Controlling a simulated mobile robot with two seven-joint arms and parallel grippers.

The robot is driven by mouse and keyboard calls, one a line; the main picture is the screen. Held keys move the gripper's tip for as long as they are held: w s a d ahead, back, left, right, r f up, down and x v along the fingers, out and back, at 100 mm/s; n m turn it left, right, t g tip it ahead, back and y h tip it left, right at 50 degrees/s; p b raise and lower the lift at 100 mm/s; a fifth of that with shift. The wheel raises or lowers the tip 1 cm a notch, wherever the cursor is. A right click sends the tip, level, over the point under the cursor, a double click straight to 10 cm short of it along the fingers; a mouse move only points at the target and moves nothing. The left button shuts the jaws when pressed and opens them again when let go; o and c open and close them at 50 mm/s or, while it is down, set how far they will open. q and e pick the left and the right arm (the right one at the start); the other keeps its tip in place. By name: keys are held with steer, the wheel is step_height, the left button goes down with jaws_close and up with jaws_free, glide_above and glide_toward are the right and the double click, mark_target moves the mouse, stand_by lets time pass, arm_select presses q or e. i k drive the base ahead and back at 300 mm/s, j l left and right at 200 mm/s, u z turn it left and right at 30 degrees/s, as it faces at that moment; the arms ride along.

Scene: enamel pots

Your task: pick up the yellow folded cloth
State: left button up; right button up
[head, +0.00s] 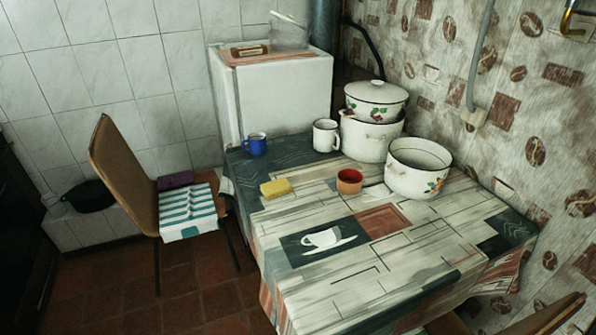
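The yellow folded cloth (276,188) is a small flat block on the table, near its left edge, in the head view. It lies in front of the blue mug (254,144) and left of the red-orange cup (349,181), apart from both. Nothing covers it. Neither of my grippers shows in the head view.
The table (335,283) has a patterned cloth; its front half is clear. A white mug (326,135), a white pot (417,167) and stacked pots (369,136) stand behind and right. A white cabinet (281,93) is behind.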

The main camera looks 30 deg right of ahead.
mark_target(274, 189)
steer(key=i+j+z, duration=0.15)
steer(key=z, duration=0.3)
steer(key=i+j+z, duration=0.25)
steer(key=z, duration=0.15)
steer(key=i+j+z, duration=0.3)
steer(key=z, duration=0.15)
steer(key=i+j+z, duration=0.15)
steer(key=j+z, duration=0.25)
